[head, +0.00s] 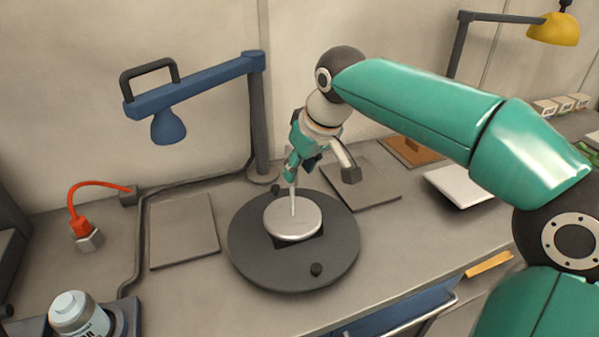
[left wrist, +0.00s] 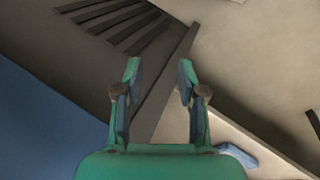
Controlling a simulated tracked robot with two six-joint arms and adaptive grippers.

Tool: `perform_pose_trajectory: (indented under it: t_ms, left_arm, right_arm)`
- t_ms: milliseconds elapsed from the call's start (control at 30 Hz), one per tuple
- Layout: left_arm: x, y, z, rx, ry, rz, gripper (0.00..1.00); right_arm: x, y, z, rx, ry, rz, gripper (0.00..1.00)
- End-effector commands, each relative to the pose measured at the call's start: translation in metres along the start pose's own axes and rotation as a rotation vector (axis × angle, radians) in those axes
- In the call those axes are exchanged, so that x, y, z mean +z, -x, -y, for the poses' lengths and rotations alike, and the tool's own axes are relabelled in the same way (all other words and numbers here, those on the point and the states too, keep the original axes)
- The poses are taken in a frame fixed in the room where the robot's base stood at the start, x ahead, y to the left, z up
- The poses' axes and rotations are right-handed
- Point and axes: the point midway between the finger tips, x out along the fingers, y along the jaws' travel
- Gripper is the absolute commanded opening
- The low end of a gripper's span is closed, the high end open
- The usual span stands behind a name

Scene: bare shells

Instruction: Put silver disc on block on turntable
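The silver disc (head: 292,219) lies flat in the head view, over a dark square block (head: 312,242) that it mostly hides. Whether the disc touches the block is not clear. Both are above the round dark turntable (head: 255,262). A thin pale stem rises from the disc's middle to the fingertips of my right gripper (head: 293,178). This gripper points down, seen side-on, and I cannot tell whether its fingers are closed on the stem. My left gripper (left wrist: 158,80) is open and empty in the left wrist view, with its fingers apart.
A blue lamp (head: 190,95) stands behind the turntable. Flat grey plates lie left (head: 183,230) and right behind it. A red-cabled plug (head: 82,228) and a pale bottle (head: 76,312) are at left. A white slab (head: 458,186) is at right. The counter's front middle is clear.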

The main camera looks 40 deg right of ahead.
Motion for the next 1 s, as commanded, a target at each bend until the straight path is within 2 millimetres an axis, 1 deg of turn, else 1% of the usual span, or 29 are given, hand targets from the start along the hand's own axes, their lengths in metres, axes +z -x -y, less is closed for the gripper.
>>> perform_pose_trajectory:
  t_ms: [33,200,300,400,500,600,1000]
  left_arm:
    - [0.0,0.002,-0.001,0.0,0.0,0.0,0.4]
    - [0.0,0.005,-0.002,0.0,0.0,0.0,0.4]
    - [0.0,0.007,-0.002,0.0,0.0,0.0,0.4]
    - [0.0,0.008,-0.003,0.0,0.0,0.0,0.4]
    - [0.0,0.009,-0.003,0.0,0.0,0.0,0.4]
    - [0.0,0.009,-0.003,0.0,0.0,0.0,0.4]
    - [0.0,0.009,-0.003,0.0,0.0,0.0,0.4]
  right_arm:
    - [-0.002,0.012,0.0,0.0,0.001,-0.006,0.36]
    - [-0.002,0.047,0.0,0.0,0.001,-0.005,0.36]
    - [-0.001,0.065,0.0,0.0,0.0,-0.004,0.36]
    - [-0.001,0.078,0.0,0.0,0.001,-0.003,0.36]
    - [0.0,0.086,-0.001,0.001,0.0,-0.002,0.36]
    - [0.0,0.089,-0.001,0.001,0.0,0.0,0.36]
    - [0.001,0.089,-0.001,0.001,-0.001,0.0,0.36]
